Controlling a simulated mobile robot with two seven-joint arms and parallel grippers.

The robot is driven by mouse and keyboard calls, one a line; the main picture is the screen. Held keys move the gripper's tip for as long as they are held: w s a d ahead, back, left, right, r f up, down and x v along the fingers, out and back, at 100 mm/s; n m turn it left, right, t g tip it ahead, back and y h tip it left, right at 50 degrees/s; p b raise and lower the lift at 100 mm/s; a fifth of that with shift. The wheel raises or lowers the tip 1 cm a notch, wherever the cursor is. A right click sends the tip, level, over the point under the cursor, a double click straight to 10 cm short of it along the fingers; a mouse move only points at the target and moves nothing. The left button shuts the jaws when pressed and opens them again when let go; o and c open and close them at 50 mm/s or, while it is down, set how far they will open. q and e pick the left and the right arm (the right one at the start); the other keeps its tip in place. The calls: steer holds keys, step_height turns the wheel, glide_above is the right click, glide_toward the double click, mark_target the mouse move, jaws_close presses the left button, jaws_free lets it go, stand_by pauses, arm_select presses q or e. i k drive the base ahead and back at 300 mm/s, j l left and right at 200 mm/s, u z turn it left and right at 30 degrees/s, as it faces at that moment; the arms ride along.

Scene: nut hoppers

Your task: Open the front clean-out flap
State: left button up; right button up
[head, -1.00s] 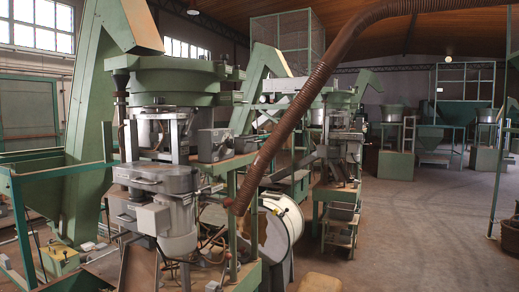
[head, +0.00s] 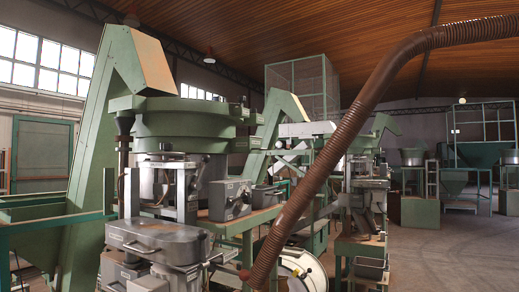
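I cannot make out a part that is clearly the front clean-out flap. The nearest machine has a round green hopper bowl (head: 178,128) on top. A tall green inclined chute (head: 95,160) rises behind on the left. Neither of my grippers shows in the head view.
A thick brown ribbed hose (head: 338,150) slants across the front from lower middle to upper right. A white round drum (head: 303,268) stands low behind it. More green hopper machines (head: 362,190) stand farther back. Grey floor (head: 440,255) is open at the right.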

mark_target(255, 143)
steer(key=i+l, duration=0.5)
steer(key=l, duration=0.2)
steer(key=i+l+u, duration=0.1)
steer(key=i+l, duration=0.4)
steer(key=l, duration=0.25)
steer(key=i+l+u, duration=0.1)
steer(key=i+l, duration=0.4)
steer(key=l, duration=0.25)
steer(key=i+l, duration=0.25)
steer(key=l, duration=0.15)
steer(key=u, duration=0.05)
